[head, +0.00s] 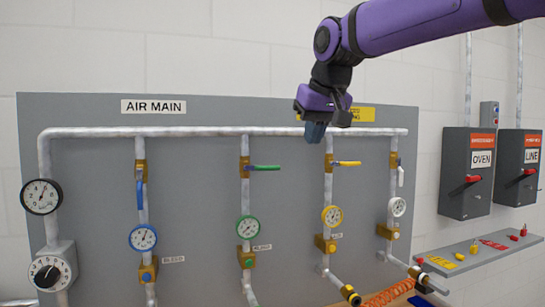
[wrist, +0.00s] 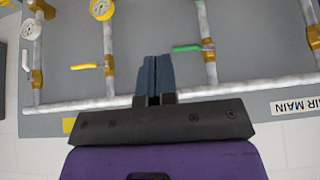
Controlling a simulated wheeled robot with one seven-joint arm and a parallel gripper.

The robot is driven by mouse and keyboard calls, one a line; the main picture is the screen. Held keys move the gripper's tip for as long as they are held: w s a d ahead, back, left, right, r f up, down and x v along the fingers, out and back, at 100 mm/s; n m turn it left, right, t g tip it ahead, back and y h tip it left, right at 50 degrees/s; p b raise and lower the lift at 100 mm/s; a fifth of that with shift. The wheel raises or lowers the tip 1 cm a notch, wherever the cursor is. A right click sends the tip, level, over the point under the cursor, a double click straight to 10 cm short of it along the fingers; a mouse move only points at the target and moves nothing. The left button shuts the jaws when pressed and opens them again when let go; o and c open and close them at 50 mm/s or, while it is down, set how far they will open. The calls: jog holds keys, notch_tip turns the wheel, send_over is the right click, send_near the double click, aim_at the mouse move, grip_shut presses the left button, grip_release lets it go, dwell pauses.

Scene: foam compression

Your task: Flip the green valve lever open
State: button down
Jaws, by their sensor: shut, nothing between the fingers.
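The green valve lever (head: 264,168) sticks out level to the right from its brass valve on the second branch pipe in the head view. It also shows in the wrist view (wrist: 187,48), where it points left from its brass valve (wrist: 208,52). My gripper (head: 315,132) is shut and empty, up and to the right of the green lever, near the top pipe. In the wrist view its fingertips (wrist: 158,60) lie a little to one side of the green lever's tip, with no clear contact. The green gauge (head: 248,227) sits below the lever.
The blue lever (head: 140,194) points down along its pipe. The yellow lever (head: 346,163) is level, close to my gripper. The white lever (head: 401,177) hangs down. A long horizontal pipe (head: 200,131) runs above the valves. Switch boxes (head: 467,190) and a shelf (head: 480,252) are at right.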

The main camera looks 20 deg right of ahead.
jog(key=w+a+r, duration=0.3)
jog(key=w+r, duration=0.3)
jog(key=w, duration=0.5)
jog(key=shift+a+r+t, duration=0.15)
jog(key=shift+t, duration=0.15)
send_over(273, 167)
jog(key=f, duration=0.8)
jog(key=shift+w, duration=0.2)
notch_tip(273, 167, down, 2)
jog(key=shift+f, duration=0.15)
jog(key=shift+s+f, duration=0.2)
jog(key=shift+f, duration=0.8)
